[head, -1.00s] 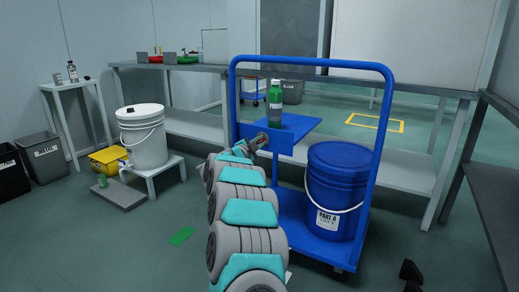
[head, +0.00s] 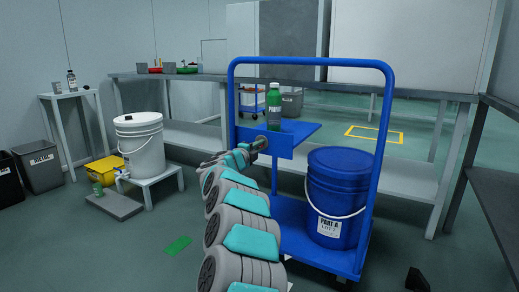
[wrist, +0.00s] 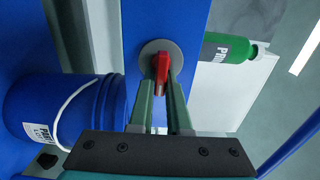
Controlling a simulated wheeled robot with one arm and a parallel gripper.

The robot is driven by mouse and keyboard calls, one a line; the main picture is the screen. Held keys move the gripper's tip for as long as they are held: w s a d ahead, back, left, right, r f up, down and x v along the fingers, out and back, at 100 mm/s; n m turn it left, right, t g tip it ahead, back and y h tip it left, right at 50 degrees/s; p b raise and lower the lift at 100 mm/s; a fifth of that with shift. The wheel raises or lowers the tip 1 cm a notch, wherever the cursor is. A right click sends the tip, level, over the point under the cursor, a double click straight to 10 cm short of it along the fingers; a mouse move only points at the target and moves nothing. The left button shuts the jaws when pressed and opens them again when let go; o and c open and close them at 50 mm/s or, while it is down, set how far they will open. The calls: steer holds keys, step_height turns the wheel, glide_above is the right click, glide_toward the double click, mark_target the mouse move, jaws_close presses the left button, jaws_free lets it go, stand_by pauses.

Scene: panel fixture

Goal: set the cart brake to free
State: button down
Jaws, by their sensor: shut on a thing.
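The cart brake's red lever (wrist: 162,68) stands on a round grey base (wrist: 148,52) on the cart's blue panel (head: 283,146). In the wrist view the lever points down the picture, toward my gripper's palm. My gripper (wrist: 161,88) has its two green-grey fingers on either side of the lever and is shut on it. In the head view my gripper (head: 262,143) is at the panel's left part and hides the lever. The blue cart (head: 231,92) stands upright in front of me.
A green bottle (head: 274,108) stands on the cart's small shelf, close to the panel. A blue bucket (head: 340,180) stands on the cart's deck. A white bucket (head: 139,150) is on a stand at left. A workbench (head: 415,94) runs behind the cart.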

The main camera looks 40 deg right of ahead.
steer(key=shift+f, duration=0.1)
stand_by(0.3)
steer(key=c, duration=0.9)
jaws_free()
steer(key=shift+a, duration=0.2)
steer(key=v, duration=0.7)
steer(key=shift+s+a, duration=0.1)
steer(key=shift+a, duration=0.1)
